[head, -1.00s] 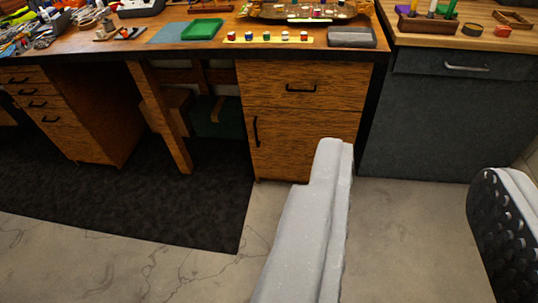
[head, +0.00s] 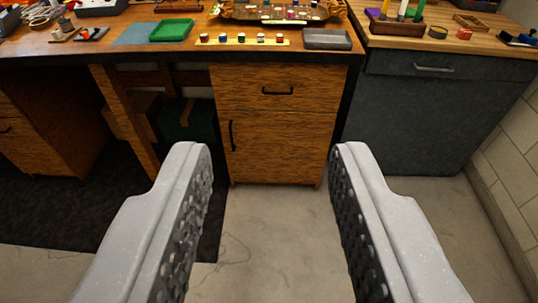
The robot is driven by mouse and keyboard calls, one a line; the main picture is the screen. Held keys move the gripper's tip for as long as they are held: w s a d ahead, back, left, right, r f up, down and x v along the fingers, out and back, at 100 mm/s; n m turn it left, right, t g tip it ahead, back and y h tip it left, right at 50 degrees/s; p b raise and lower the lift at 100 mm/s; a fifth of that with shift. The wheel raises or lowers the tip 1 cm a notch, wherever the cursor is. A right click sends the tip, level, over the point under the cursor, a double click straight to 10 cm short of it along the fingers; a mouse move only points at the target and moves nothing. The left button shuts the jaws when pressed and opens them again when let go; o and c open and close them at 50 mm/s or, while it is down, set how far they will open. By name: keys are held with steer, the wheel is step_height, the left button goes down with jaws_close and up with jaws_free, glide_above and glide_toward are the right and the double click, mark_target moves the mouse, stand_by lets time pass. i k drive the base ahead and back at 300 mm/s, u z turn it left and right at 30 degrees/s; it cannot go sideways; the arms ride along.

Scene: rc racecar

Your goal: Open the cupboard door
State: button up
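The wooden cupboard door (head: 283,148) is closed, low in the desk's right-hand cabinet. Its black vertical handle (head: 232,136) is on the door's left edge. Above it is a wooden drawer (head: 268,91) with a black horizontal handle (head: 278,91). My gripper (head: 270,158) is open and empty, with its two grey fingers spread wide. It is in front of the cabinet and apart from it. The left finger's tip appears just left of and below the door handle, and the right finger's tip overlaps the cabinet's right edge.
A grey cabinet (head: 408,118) with a drawer stands to the right, beside a brick wall (head: 515,150). The desk top (head: 85,46) holds a green tray (head: 171,30), a grey box (head: 327,39) and small parts. A dark mat (head: 40,205) lies at left. The concrete floor (head: 275,225) ahead is clear.

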mark_target(264, 146)
steer(key=i, duration=0.95)
steer(key=z, duration=0.05)
